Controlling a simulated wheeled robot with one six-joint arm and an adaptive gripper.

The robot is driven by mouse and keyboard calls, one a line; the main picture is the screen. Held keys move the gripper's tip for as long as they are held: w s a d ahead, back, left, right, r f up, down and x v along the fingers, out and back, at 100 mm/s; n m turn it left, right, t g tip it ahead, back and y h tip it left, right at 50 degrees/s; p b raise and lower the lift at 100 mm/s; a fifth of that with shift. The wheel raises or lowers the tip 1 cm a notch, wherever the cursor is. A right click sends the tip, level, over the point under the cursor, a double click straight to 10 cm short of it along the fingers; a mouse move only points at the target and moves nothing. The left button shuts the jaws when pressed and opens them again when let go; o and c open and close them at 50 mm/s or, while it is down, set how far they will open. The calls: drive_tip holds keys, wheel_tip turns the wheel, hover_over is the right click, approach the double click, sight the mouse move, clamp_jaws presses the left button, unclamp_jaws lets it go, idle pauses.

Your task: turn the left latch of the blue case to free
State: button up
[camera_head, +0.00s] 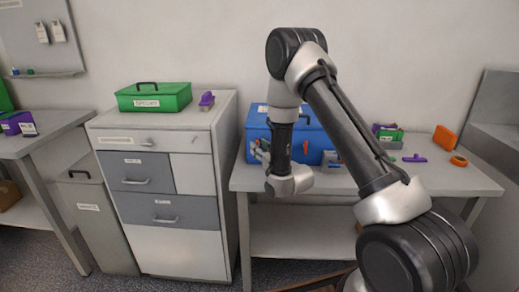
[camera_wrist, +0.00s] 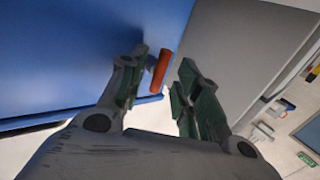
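The blue case (camera_head: 314,132) stands on the worktable against the wall, partly hidden behind my arm. In the wrist view, the blue case (camera_wrist: 75,50) fills the upper left. Its left latch, a short orange-red lever (camera_wrist: 161,70), sticks up slightly tilted on the front face. My gripper (camera_wrist: 165,82) is open, with one green-padded finger on each side of the latch. Gaps show on both sides; I cannot tell how deep the latch sits between the fingers. In the head view, my gripper (camera_head: 258,150) is at the left part of the case front, and the left latch is hard to make out.
A drawer cabinet (camera_head: 165,190) with a green box (camera_head: 153,97) and a purple object (camera_head: 206,100) stands left of the worktable (camera_head: 440,180). On the table's right lie a purple piece (camera_head: 414,158), an orange block (camera_head: 445,138) and an orange ring (camera_head: 459,161).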

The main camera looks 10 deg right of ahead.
drive_tip(key=shift+w, duration=0.1)
clamp_jaws()
drive_tip(key=shift+a+r+n, duration=0.1)
drive_tip(key=shift+n, duration=0.2)
drive_tip(key=shift+w+a+r+n+g+h, duration=0.1)
drive_tip(key=shift+a+n+g+h, duration=0.15)
drive_tip(key=shift+n+g+h, duration=1.25)
drive_tip(key=shift+s+a+r+n+g+h, duration=0.2)
drive_tip(key=shift+n+g+h, duration=0.5)
drive_tip(key=shift+n+h, duration=0.95)
drive_tip(key=shift+w+a+r+n+g+h, duration=0.1)
drive_tip(key=shift+w+a+n+g+h, duration=0.15)
drive_tip(key=shift+n+g+h, duration=1.35)
drive_tip(key=shift+f+n+t+y, duration=0.1)
drive_tip(key=shift+n+t+y, duration=0.3)
drive_tip(key=shift+n+y, duration=0.2)
